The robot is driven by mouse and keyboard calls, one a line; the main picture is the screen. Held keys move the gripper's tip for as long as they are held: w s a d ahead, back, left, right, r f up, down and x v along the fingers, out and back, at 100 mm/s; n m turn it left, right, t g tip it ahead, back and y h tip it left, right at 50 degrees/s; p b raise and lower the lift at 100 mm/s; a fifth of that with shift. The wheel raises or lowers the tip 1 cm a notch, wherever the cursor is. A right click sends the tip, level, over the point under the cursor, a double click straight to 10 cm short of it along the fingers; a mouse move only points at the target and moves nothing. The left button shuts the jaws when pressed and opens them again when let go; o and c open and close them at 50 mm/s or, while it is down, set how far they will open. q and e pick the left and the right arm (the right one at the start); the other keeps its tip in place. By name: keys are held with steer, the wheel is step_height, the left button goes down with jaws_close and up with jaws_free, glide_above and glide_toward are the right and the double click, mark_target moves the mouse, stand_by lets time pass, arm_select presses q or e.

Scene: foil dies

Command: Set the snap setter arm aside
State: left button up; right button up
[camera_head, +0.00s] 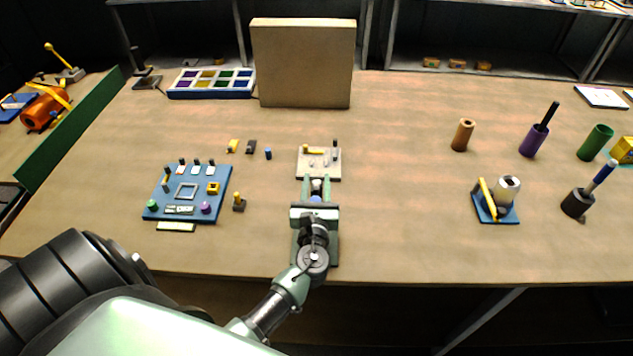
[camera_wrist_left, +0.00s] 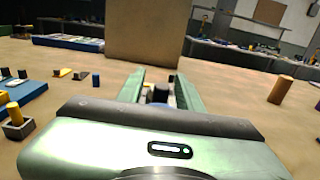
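My left gripper (camera_head: 315,184) reaches over the table's front middle, its two green fingers pointing away from me. In the left wrist view the fingers (camera_wrist_left: 160,82) stand apart. A small part with a dark top and blue body (camera_wrist_left: 160,95) shows between them, with gaps at its sides; its lower part is hidden. A bit of blue (camera_head: 315,198) also shows there in the head view. I cannot tell for sure which part is the snap setter arm. A pale plate with small metal parts and a yellow piece (camera_head: 329,172) lies just beyond the fingertips. My right gripper is out of view.
A blue board with small parts (camera_head: 160,207) lies left, near a small yellow-topped block (camera_head: 239,203). A tan box (camera_head: 302,65) stands behind. A blue stand with a yellow bar (camera_head: 484,208) and several cylinders are right.

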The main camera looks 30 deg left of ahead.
arm_select(q)
jaws_close()
stand_by(1.3)
